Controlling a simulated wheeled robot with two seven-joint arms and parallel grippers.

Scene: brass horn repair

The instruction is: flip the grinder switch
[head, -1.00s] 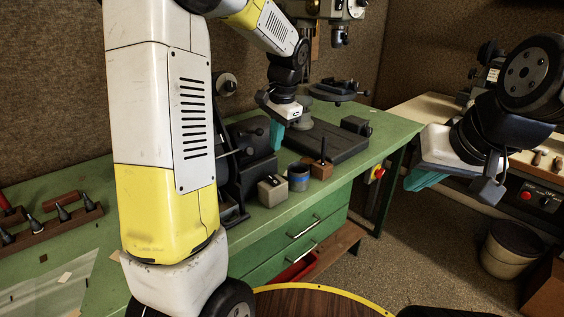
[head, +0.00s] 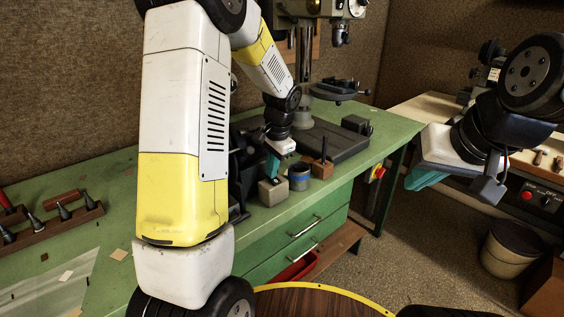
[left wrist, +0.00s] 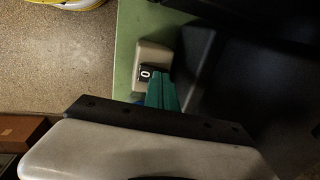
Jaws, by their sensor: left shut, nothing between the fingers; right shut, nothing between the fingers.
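The grinder switch is a small beige box (head: 272,191) on the green bench, beside the dark grinder (head: 238,180), which my left arm mostly hides. In the left wrist view the box (left wrist: 150,54) shows a black rocker (left wrist: 147,72) marked "0". My left gripper (head: 270,177) is shut and empty, its teal fingers pointing down at the top of the box. In the left wrist view its fingertips (left wrist: 155,82) are at the edge of the rocker; I cannot tell whether they touch it. My right gripper (head: 412,183) is shut and empty, in the air at the right, away from the bench.
A dark pot with a blue band (head: 299,178) and a wooden block (head: 322,168) stand just right of the switch box. A drill press (head: 305,60) rises behind. A tool rack (head: 55,222) lies at left.

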